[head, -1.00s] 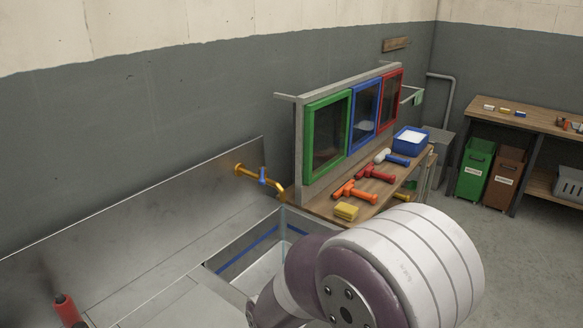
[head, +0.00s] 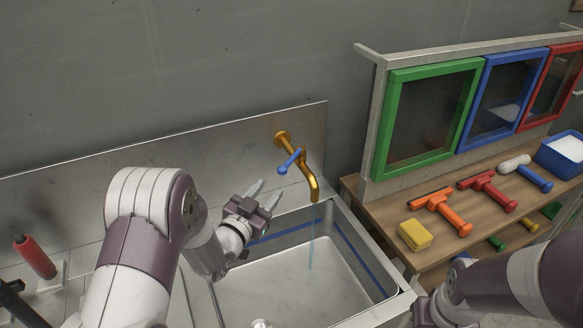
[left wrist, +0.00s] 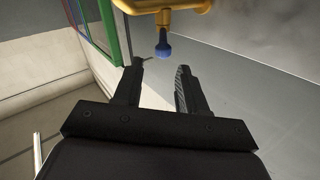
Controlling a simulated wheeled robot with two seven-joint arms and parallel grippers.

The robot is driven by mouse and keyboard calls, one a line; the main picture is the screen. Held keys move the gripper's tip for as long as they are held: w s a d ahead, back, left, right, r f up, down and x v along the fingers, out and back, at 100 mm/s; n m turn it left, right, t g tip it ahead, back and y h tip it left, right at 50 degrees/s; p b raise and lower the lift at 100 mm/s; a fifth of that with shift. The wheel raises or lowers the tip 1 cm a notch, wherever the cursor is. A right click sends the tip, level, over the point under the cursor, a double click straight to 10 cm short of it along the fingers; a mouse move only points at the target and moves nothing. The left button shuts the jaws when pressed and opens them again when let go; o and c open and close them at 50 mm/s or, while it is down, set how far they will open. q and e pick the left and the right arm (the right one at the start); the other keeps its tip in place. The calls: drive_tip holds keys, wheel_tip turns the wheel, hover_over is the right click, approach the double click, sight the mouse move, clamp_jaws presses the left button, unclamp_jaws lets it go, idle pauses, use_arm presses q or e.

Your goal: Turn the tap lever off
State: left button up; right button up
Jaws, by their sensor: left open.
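The brass tap (head: 305,180) sticks out from the steel back wall over the sink (head: 300,285). A thin stream of water (head: 311,248) falls from its spout into the basin. Its blue lever (head: 288,162) points to the lower left, towards my left gripper (head: 267,196). That gripper is open and empty, just left of the tap and a little below the lever. In the left wrist view, the lever's blue end (left wrist: 163,46) sits just beyond the gap between my fingertips (left wrist: 161,68), apart from them. The right arm shows at the lower right; its gripper is out of sight.
A wooden bench (head: 480,205) right of the sink holds a yellow sponge (head: 415,234), squeegees and a blue tub (head: 562,152). Framed panels (head: 427,115) stand behind them. A red-handled tool (head: 35,256) stands far left.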

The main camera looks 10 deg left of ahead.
sight(285, 166)
use_arm(q)
drive_tip(key=w, duration=0.2)
drive_tip(key=w+p, duration=0.1)
drive_tip(key=shift+w+d+r, duration=0.15)
drive_tip(key=shift+d+r, duration=0.1)
drive_tip(key=shift+r, duration=0.15)
drive_tip(key=x, duration=0.3)
drive_tip(key=p+x, duration=0.1)
drive_tip(key=x, duration=0.2)
drive_tip(key=shift+w+d+f+p, duration=0.2)
drive_tip(key=shift+w+f+p, duration=0.1)
drive_tip(key=shift+w, duration=0.55)
clamp_jaws()
